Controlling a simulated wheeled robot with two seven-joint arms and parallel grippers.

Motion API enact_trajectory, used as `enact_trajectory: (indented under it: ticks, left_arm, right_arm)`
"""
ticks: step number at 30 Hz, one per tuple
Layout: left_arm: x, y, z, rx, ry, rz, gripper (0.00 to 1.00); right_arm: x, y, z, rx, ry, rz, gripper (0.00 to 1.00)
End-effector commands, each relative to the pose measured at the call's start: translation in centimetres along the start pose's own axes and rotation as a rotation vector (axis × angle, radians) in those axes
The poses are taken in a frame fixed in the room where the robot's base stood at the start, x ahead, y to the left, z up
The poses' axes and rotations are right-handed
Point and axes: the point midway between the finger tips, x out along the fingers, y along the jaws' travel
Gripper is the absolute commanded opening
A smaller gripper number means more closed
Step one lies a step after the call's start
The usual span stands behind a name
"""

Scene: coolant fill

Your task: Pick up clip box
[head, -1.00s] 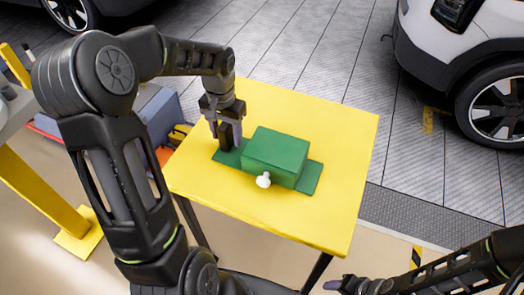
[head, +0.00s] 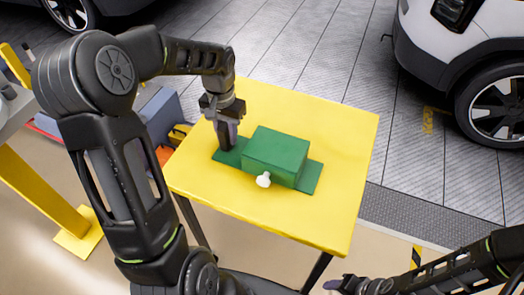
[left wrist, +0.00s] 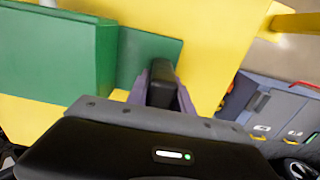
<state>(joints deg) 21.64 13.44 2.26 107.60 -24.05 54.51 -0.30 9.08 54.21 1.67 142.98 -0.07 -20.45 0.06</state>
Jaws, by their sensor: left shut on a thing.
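A green box (head: 277,152) with a white knob (head: 264,180) at its front sits on a flat green base (head: 311,178) on the yellow table. A dark upright block (left wrist: 162,78) stands at the base's left end, beside the box; I cannot tell whether it is fixed to the base. My left gripper (head: 227,138) points down there, its purple-grey fingers shut on the dark block. The left wrist view also shows the green box (left wrist: 45,50), apart from the fingers. My right gripper (head: 336,285) is low at the picture's bottom, away from the table, partly cut off.
The yellow table (head: 345,150) has free room right of and behind the box. A grey cabinet (head: 160,115) stands behind left of the table, and a yellow post (head: 40,195) at far left. A white car (head: 470,60) is parked beyond, at right.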

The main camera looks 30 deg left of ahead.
Motion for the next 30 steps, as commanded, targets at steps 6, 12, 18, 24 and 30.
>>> enact_trajectory:
  ticks: [6,12,18,24,30]
  left_arm:
    - [0.0,0.0,0.0,0.000,0.000,0.000,0.00]
    - [0.0,0.0,0.0,0.000,0.000,0.000,0.00]
    - [-0.1,0.0,0.0,0.000,0.001,0.000,0.00]
    - [-0.7,0.0,-0.1,0.000,0.003,0.000,0.00]
    - [-3.6,0.0,-0.2,-0.001,0.006,-0.001,0.00]
  right_arm:
    - [0.0,0.0,0.0,0.000,0.000,0.000,0.53]
    - [0.0,0.0,0.0,0.000,0.000,0.000,0.53]
    - [0.0,0.0,0.0,0.000,0.000,0.000,0.53]
    - [0.0,0.0,0.0,0.000,0.000,0.000,0.53]
    - [0.1,0.1,0.0,0.000,0.000,0.000,0.53]
